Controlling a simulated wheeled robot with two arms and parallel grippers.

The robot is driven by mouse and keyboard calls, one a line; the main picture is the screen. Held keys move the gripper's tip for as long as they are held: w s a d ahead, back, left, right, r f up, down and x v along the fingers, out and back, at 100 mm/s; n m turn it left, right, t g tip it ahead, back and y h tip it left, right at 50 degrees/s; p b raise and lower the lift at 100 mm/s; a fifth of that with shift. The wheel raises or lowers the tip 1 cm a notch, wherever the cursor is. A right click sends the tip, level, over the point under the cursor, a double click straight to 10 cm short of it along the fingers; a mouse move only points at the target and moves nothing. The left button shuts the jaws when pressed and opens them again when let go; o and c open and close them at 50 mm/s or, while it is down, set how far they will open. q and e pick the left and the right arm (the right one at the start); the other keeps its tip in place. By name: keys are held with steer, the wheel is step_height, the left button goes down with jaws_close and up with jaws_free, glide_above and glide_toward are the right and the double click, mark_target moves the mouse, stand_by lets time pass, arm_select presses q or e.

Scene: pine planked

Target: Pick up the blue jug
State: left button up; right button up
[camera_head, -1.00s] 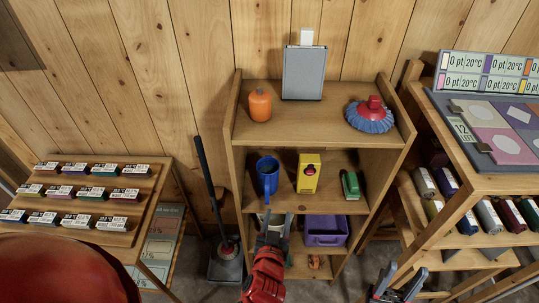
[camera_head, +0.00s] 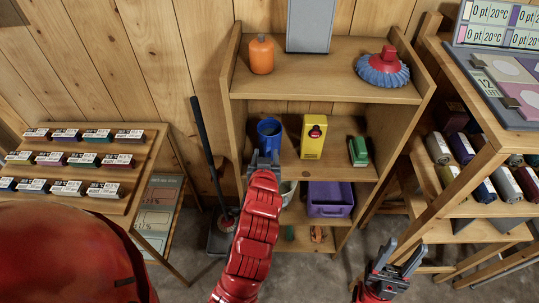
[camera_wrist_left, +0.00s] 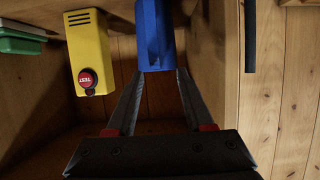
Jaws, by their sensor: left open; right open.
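The blue jug (camera_head: 269,132) stands at the left of the middle shelf of the wooden shelf unit. My left gripper (camera_head: 263,159) is open in front of it, covering its lower part in the head view. In the left wrist view the jug (camera_wrist_left: 153,35) lies at the tips of the two spread fingers of my left gripper (camera_wrist_left: 160,80). I cannot tell whether the fingers touch it. My right gripper (camera_head: 397,259) is open and empty, low at the right, away from the shelf unit.
A yellow box (camera_head: 313,138) with a red button and a green object (camera_head: 358,151) stand right of the jug. An orange canister (camera_head: 261,55) and a red-and-blue brush (camera_head: 383,68) are on the top board. A purple bin (camera_head: 329,199) sits below.

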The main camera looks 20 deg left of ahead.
mark_target(269, 144)
arm_select(q)
steer(key=p+x, duration=0.2)
steer(key=x, duration=0.1)
steer(key=p+x, duration=0.1)
steer(key=x, duration=0.1)
steer(key=shift+w+d+r, duration=0.25)
steer(key=shift+w, duration=0.15)
steer(key=shift+w+f, duration=0.2)
steer(key=shift+w, duration=0.05)
jaws_close()
stand_by(1.0)
